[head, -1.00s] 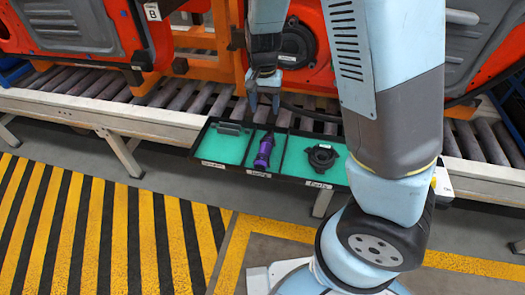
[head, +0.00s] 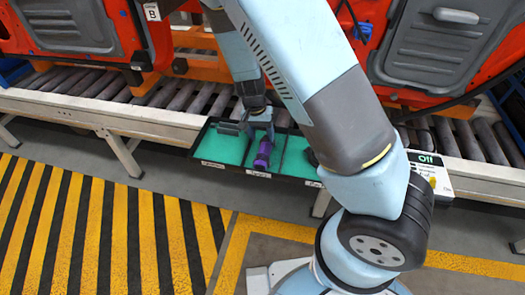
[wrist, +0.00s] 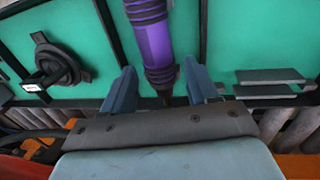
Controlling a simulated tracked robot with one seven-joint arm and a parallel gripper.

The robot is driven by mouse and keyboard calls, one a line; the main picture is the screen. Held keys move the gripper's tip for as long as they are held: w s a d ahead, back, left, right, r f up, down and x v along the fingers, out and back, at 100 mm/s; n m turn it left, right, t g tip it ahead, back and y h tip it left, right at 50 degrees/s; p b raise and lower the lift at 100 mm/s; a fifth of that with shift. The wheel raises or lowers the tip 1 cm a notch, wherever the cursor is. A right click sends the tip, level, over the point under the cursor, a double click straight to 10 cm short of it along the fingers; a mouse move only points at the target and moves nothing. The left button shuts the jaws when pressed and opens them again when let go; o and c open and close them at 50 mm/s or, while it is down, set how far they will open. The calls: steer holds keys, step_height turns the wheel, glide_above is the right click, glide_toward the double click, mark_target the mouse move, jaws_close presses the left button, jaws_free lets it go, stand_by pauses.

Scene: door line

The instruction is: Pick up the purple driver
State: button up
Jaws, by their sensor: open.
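The purple driver (head: 263,152) lies in the middle compartment of a black tray with a green lining (head: 228,148). In the wrist view the driver (wrist: 157,46) shows its purple grip, a black collar and a dark tip pointing toward my gripper. My gripper (head: 259,134) is over the far end of the driver. In the wrist view its two blue-grey fingers (wrist: 157,86) are apart, one on each side of the driver's tip end. I see no finger touching it.
A dark round part (wrist: 54,66) lies in one side compartment and flat grey plates (wrist: 268,82) in the other. Thin black dividers flank the driver. The tray sits at the front of a roller conveyor (head: 70,112). A box marked Off (head: 430,168) stands to the right.

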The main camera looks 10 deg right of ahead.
mark_target(264, 145)
steer(key=shift+s+d+f, duration=0.15)
steer(key=shift+f, duration=0.8)
steer(key=shift+s+d+f, duration=0.15)
steer(key=shift+d+f, duration=0.05)
steer(key=shift+f, duration=0.75)
steer(key=shift+s+d+f, duration=0.15)
steer(key=shift+f, duration=0.8)
steer(key=shift+c, duration=0.3)
jaws_close()
